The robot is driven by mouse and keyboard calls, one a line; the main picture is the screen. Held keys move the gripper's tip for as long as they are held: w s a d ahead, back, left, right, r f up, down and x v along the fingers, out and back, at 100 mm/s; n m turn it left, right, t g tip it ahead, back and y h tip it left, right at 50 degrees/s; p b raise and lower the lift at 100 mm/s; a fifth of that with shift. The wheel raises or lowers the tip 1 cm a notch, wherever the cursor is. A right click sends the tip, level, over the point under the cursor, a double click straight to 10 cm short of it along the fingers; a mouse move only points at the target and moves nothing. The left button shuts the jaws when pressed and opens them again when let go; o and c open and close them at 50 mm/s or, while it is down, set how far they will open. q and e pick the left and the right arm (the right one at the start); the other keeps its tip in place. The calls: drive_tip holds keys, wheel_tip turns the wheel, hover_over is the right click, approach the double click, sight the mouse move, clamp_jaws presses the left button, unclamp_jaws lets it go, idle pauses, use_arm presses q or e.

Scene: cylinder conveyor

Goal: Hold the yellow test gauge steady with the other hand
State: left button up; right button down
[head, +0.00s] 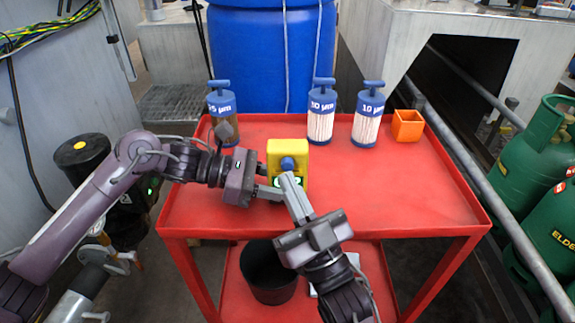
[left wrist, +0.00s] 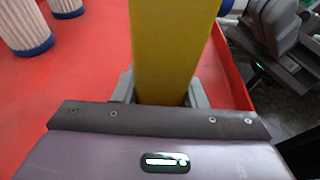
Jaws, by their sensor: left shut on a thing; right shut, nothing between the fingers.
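The yellow test gauge (head: 299,152), a box with a blue round knob (head: 288,163) and a green-lit display on its front, stands upright on the red cart (head: 400,205). My left gripper (head: 270,192) is shut on its lower left part. In the left wrist view the yellow gauge (left wrist: 172,45) sits between the two grey fingers of my left gripper (left wrist: 162,92). My right gripper (head: 288,180) is shut and empty, its fingertips in front of the gauge just below the knob. They hide part of the display; I cannot tell whether they touch it.
Three blue-capped filter cylinders stand along the cart's back: a brown one (head: 221,104), and two white ones (head: 321,118) (head: 368,122). An orange cup (head: 407,126) is at the back right. A black bucket (head: 268,275) is on the lower shelf. The cart's right side is clear.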

use_arm(q)
drive_tip(key=shift+f, duration=0.15)
use_arm(e)
drive_tip(key=shift+w, duration=0.4)
